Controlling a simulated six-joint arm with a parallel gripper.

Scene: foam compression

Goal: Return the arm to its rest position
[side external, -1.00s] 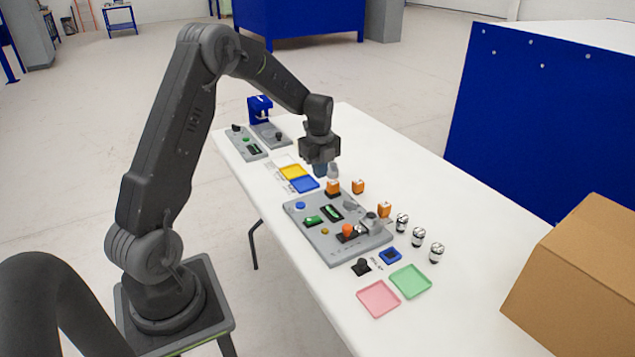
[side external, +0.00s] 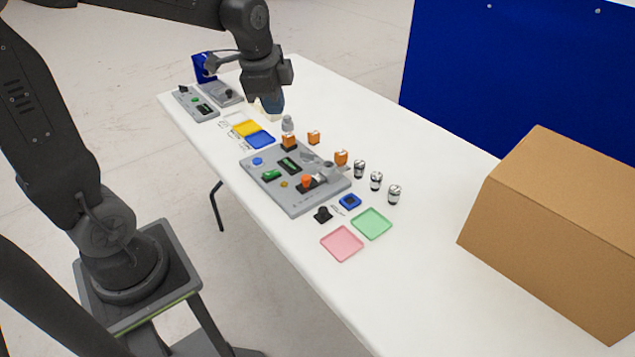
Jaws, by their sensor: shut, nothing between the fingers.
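My gripper (side external: 270,106) hangs above the white table in the side external view, with its bluish fingertips pointing down. It is shut and empty. It appears beyond the blue square tray (side external: 261,139) and the yellow tray (side external: 246,128), apart from everything on the table. Below it in the picture is the grey test board (side external: 300,205), with green, blue and orange parts on it. My arm's upper links run out of the top of the picture.
Two orange blocks (side external: 314,137) (side external: 341,158) and several silver-and-black cylinders (side external: 376,180) stand right of the board. Pink (side external: 342,244) and green (side external: 371,223) trays lie nearer. A cardboard box (side external: 560,230) fills the right. A blue stand (side external: 203,66) and smaller panels are at the far end.

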